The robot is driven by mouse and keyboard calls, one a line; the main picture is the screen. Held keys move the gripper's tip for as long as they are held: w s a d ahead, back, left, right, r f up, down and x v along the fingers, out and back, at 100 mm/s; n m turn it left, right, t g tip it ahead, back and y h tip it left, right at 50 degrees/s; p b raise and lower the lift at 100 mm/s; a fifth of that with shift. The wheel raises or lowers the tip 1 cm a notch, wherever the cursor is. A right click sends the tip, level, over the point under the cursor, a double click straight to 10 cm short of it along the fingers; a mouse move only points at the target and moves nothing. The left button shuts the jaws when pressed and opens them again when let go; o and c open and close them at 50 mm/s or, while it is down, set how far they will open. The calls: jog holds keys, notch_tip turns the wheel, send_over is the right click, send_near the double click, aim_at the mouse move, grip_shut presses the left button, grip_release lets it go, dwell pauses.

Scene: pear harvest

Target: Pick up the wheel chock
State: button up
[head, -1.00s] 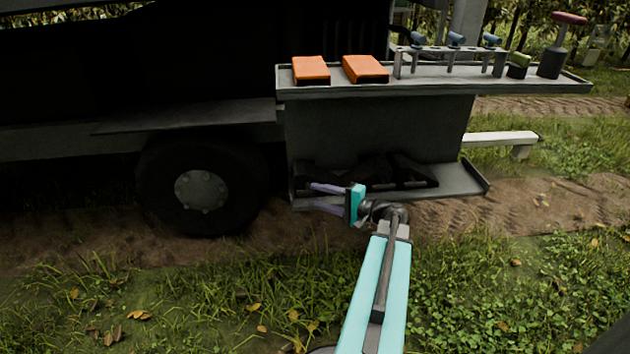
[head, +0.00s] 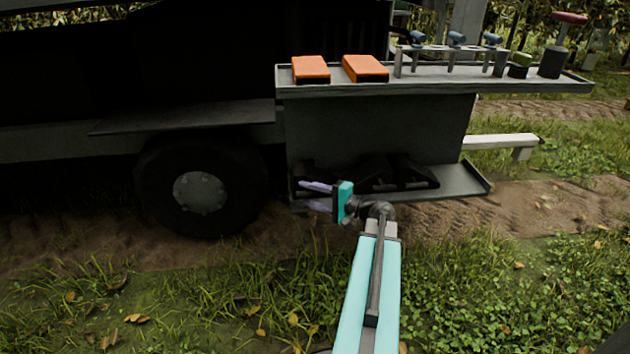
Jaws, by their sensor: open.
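Black, wedge-like shapes that look like wheel chocks (head: 405,172) lie on the low shelf of the vehicle's side. They are dark against the shadow, so their outlines and number are hard to tell. My gripper (head: 306,195) is at the left end of this shelf, its two pale purple fingers apart and pointing left. Nothing shows between the fingers. A dark shape (head: 314,174) lies just behind the upper finger; I cannot tell whether they touch.
The low shelf (head: 465,182) has a raised rim. A tyre (head: 202,187) stands left of my gripper. The upper shelf (head: 430,86) overhangs, holding two orange blocks (head: 311,69) (head: 365,68) and a rack of blue-topped tools (head: 456,42). Grass in front is clear.

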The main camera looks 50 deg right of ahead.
grip_shut()
jog(key=shift+f, duration=0.1)
dwell(1.1)
